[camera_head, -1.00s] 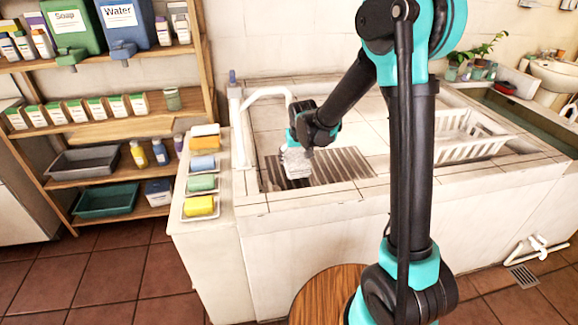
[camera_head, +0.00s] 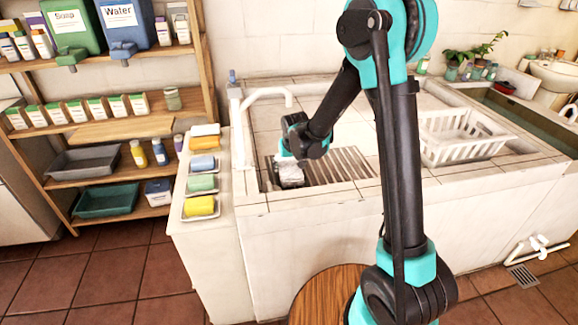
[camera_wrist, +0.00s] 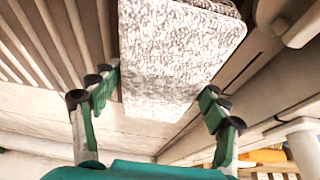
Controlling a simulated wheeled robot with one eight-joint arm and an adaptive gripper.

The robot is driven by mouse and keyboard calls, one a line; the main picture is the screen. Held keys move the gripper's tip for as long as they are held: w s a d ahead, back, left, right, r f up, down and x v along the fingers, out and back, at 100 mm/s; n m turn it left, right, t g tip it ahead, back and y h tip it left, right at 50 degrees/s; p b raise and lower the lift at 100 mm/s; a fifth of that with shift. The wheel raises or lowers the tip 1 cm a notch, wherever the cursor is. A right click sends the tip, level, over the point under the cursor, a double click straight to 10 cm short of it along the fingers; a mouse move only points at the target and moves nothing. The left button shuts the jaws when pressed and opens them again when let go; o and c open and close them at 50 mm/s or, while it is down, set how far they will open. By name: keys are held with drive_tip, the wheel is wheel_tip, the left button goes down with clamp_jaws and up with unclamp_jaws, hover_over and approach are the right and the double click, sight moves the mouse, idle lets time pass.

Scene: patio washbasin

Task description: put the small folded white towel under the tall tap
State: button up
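The small folded towel (camera_head: 290,175), white with grey speckles, is low at the left end of the slatted grate (camera_head: 345,165) in the basin. Whether it rests on the slats or is just above them I cannot tell. The tall white tap (camera_head: 263,92) rises at the basin's left edge, its curved spout ending above and behind my gripper (camera_head: 291,160). In the wrist view the towel (camera_wrist: 180,65) lies between the two green fingers of my gripper (camera_wrist: 160,95), with a finger against each side edge. In the head view my gripper hides part of the towel's upper side.
Coloured sponges on dishes (camera_head: 201,184) line the ledge left of the basin. A wooden shelf (camera_head: 120,130) with bottles and trays stands further left. A white rack (camera_head: 465,138) sits on the right. The right part of the grate is clear.

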drive_tip(key=shift+o, duration=1.4)
drive_tip(key=v, duration=1.2)
drive_tip(key=shift+r, duration=0.2)
drive_tip(key=shift+m+h, duration=0.3)
drive_tip(key=shift+m, duration=0.6)
drive_tip(key=s+d, duration=0.3)
drive_tip(key=d, duration=0.2)
drive_tip(key=s+d+f, duration=0.1)
drive_tip(key=s+d, duration=0.3)
drive_tip(key=d, duration=0.2)
drive_tip(key=s+d+f, duration=0.1)
drive_tip(key=s+d, duration=0.2)
drive_tip(key=d, duration=0.2)
drive_tip(key=shift+s+d, duration=0.3)
drive_tip(key=shift+s, duration=0.1)
drive_tip(key=s+d+f+m, duration=0.1)
drive_tip(key=s+d+f, duration=0.4)
drive_tip(key=s+d, duration=0.3)
drive_tip(key=s, duration=0.4)
drive_tip(key=shift+s+h, duration=0.15)
drive_tip(key=shift+h, duration=0.15)
